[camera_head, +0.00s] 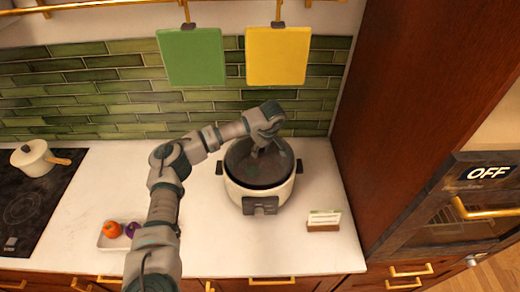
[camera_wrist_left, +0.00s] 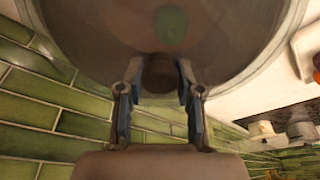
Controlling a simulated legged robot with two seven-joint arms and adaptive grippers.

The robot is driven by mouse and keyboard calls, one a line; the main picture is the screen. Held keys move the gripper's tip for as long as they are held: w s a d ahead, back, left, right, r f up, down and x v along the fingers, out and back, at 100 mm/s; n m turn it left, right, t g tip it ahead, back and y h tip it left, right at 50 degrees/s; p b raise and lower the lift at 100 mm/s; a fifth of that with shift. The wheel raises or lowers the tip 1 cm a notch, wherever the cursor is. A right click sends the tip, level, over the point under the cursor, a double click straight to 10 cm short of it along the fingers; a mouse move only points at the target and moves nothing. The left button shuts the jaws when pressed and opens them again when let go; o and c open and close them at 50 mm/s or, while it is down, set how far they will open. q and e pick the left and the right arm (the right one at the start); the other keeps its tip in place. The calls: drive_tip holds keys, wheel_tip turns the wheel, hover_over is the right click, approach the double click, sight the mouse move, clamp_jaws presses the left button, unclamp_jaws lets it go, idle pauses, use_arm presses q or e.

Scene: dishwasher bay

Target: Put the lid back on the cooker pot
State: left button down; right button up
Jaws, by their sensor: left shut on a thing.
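The cooker pot (camera_head: 259,199) is white with dark side handles and a dark front panel, and stands on the white counter. Its round dark lid (camera_head: 246,173) lies over the pot's mouth in the head view; I cannot tell whether it rests fully on the rim. My left gripper (camera_head: 262,149) reaches over the lid from the left and is shut on the lid's knob. In the left wrist view, the dark knob (camera_wrist_left: 160,74) sits between the two fingers, with the lid (camera_wrist_left: 105,30) filling the top of the picture. My right gripper is not in view.
A small white saucepan (camera_head: 31,158) stands on the black hob (camera_head: 25,208) at the left. A tray (camera_head: 108,241) holds orange and purple items. A small card stand (camera_head: 323,221) is right of the pot. Green and yellow boards (camera_head: 191,57) (camera_head: 278,55) hang behind.

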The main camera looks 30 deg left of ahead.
use_arm(q)
drive_tip(key=shift+d+r, duration=0.1)
drive_tip(key=shift+d, duration=0.35)
drive_tip(key=shift+a, duration=0.85)
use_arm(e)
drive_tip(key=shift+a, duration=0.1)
use_arm(q)
drive_tip(key=shift+d, duration=0.35)
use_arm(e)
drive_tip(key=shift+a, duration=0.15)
use_arm(q)
drive_tip(key=shift+a+f, duration=0.25)
drive_tip(key=shift+f, duration=0.05)
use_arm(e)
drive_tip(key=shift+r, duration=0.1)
